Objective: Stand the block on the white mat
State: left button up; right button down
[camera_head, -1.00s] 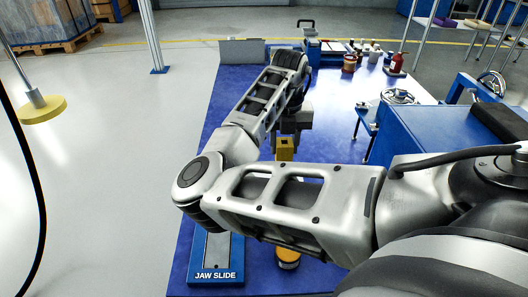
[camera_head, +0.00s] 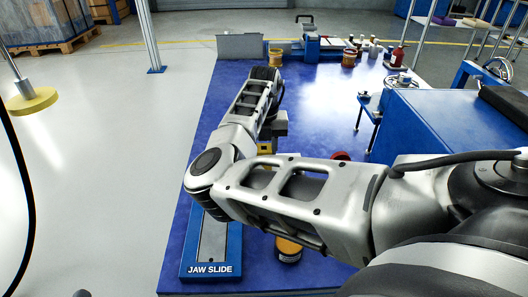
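My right arm comes in from the right and bends away over the blue table. Its gripper (camera_head: 277,130) points down beyond the forearm, and its fingertips are mostly hidden. A yellow block (camera_head: 264,148) shows right under this gripper and has moved along with it, so the gripper appears shut on it. The block's lower part is hidden by my forearm. A small pale edge (camera_head: 288,155) shows beside the block, perhaps the white mat; most of it is covered by my arm. My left gripper is not in view.
A blue tray marked JAW SLIDE (camera_head: 211,269) lies at the table's near left. An amber jar (camera_head: 288,250) stands near my forearm, and a red item (camera_head: 341,156) shows behind it. The table's middle back is clear.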

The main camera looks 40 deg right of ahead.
jog(key=shift+r, duration=0.1)
jog(key=shift+f, duration=0.25)
jog(key=c, duration=0.9)
grip_release()
jog(key=shift+r, duration=0.2)
pick_arm(q)
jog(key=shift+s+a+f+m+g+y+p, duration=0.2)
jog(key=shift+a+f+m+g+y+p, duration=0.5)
jog(key=shift+p, duration=1.8)
pick_arm(e)
jog(key=shift+r, duration=6.05)
